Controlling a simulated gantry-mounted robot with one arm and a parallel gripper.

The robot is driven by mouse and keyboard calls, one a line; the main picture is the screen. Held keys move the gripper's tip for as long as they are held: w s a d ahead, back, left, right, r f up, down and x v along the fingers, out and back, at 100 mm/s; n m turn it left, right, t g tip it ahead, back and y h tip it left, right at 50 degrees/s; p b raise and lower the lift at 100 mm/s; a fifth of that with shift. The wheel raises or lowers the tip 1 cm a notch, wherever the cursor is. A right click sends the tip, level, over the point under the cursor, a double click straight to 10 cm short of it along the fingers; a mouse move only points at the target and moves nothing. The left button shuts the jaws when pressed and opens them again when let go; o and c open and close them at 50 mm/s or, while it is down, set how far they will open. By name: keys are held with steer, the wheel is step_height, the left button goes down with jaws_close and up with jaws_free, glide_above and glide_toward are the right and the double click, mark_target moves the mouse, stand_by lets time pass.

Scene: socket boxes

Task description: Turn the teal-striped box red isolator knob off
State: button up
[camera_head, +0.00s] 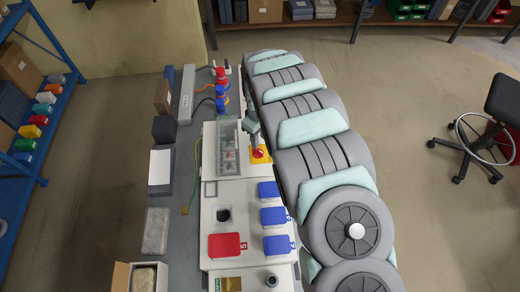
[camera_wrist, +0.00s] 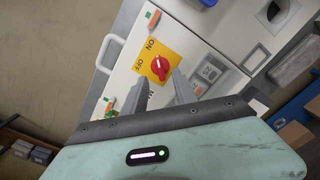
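The red isolator knob (camera_head: 259,153) sits on a yellow plate on a white box in the head view, partly beside my arm. In the wrist view the red knob (camera_wrist: 158,66) is on the yellow plate (camera_wrist: 148,72), which carries ON and OFF lettering. Which mark the knob points at is too small to tell. In the head view my gripper (camera_head: 251,127) is small and partly hidden by my arm. No teal stripe is clear.
Blue covers (camera_head: 274,216) and a red cover (camera_head: 224,245) lie on the neighbouring white panel. A clear-lidded box (camera_head: 228,148) stands left of the knob. Red and blue plugs with cables (camera_head: 221,92) are behind. Grey blocks and a carton line the bench's left side.

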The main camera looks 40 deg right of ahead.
mark_target(259, 151)
steer(key=shift+f+p, duration=0.4)
steer(key=shift+f, duration=3.1)
steer(key=shift+c, duration=0.3)
jaws_close()
